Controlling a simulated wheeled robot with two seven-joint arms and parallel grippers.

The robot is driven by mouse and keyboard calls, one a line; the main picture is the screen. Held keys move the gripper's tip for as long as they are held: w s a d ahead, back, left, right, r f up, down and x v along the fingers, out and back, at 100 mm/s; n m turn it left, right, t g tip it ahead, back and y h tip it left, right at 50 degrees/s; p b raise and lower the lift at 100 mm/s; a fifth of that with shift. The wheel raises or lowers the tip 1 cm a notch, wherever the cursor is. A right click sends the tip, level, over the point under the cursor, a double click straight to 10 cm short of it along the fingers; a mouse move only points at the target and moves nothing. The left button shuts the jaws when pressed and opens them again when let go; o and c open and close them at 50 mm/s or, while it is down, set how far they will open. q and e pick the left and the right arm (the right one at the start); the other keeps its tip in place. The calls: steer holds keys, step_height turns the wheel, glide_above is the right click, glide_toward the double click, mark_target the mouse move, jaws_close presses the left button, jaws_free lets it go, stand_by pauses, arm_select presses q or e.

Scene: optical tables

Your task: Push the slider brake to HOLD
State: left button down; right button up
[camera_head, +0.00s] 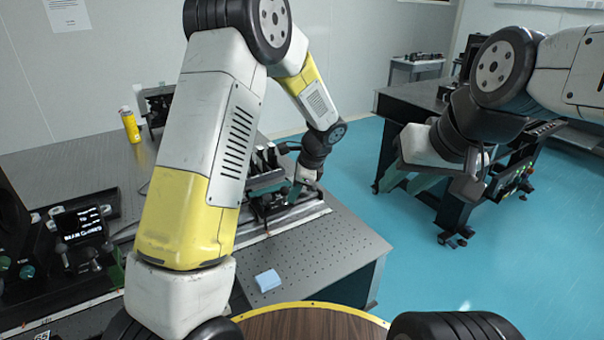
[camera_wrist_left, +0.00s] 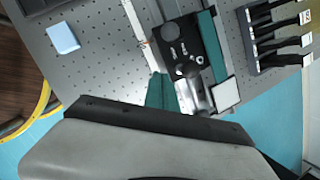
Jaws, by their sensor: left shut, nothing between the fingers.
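A black plate (camera_wrist_left: 180,48) with small white lettering and round knobs lies beside a green strip on a slider-like rail unit in the left wrist view. The lettering is too small to read, so I cannot tell the brake's setting. The unit (camera_head: 290,212) also shows on the perforated table in the head view. My left gripper (camera_head: 296,190) reaches down at this unit; its green finger (camera_wrist_left: 160,93) is shut, empty, beside the plate's lower edge. I cannot tell whether it touches. My right gripper (camera_head: 410,181) hangs open and empty, away to the right.
A light blue pad (camera_head: 268,280) lies on the near table; it also shows in the left wrist view (camera_wrist_left: 62,38). A row of black clamps (camera_wrist_left: 275,38) stands beside the unit. A yellow bottle (camera_head: 130,125) and a display box (camera_head: 82,225) are at left. A second table (camera_head: 400,105) stands at right.

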mark_target(266, 200)
arm_select(q)
steer(key=a, duration=0.4)
steer(key=shift+w+a, duration=0.1)
steer(key=shift+a, duration=0.05)
stand_by(0.4)
steer(key=shift+w+a+r+g, duration=0.1)
steer(key=shift+w+g, duration=0.1)
steer(key=shift+g, duration=0.1)
